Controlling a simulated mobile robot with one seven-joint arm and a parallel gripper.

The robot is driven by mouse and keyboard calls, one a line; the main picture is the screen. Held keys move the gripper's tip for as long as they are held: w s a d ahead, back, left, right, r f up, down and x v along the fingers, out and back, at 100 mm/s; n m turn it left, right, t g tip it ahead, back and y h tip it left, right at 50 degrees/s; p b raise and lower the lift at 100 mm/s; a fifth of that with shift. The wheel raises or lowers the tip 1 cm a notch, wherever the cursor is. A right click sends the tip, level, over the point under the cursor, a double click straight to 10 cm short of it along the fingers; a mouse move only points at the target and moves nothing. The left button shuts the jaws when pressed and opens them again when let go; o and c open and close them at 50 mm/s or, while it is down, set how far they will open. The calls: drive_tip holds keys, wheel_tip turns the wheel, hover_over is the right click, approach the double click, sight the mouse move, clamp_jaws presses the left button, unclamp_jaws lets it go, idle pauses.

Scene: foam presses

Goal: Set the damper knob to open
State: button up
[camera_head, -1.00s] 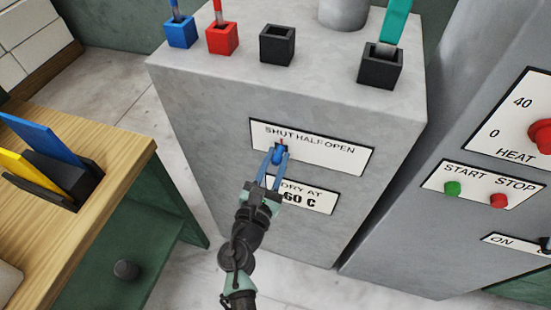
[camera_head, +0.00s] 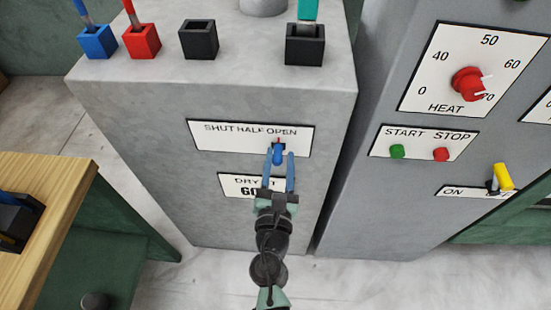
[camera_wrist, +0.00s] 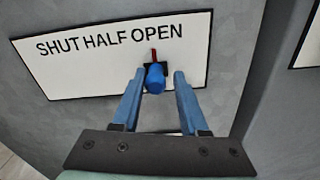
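The damper knob (camera_head: 278,153) is a blue knob with a red pointer on a white plate (camera_head: 215,142) lettered SHUT, HALF, OPEN, on the front of a grey cabinet. In the wrist view the knob (camera_wrist: 155,77) sits under the word OPEN, its red pointer up toward that word. My gripper (camera_head: 278,156) is in front of the plate, reaching up from below. In the wrist view its two blue fingers (camera_wrist: 158,76) stand on either side of the knob, with a visible gap on each side, so it is open around the knob.
A "DRY AT" plate (camera_head: 236,190) is partly hidden behind my gripper. Blue, red and black holders (camera_head: 198,42) stand on the cabinet top. To the right, another machine carries a red heat knob (camera_head: 467,84), green and red buttons (camera_head: 398,151) and a yellow-handled switch (camera_head: 503,177).

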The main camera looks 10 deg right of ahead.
drive_tip(key=shift+o, duration=1.2)
drive_tip(key=shift+d, duration=0.2)
drive_tip(key=shift+a, duration=0.15)
drive_tip(key=shift+s+a, duration=0.1)
drive_tip(key=b+v, duration=0.1)
drive_tip(key=v, duration=1.1)
drive_tip(key=shift+s, duration=0.4)
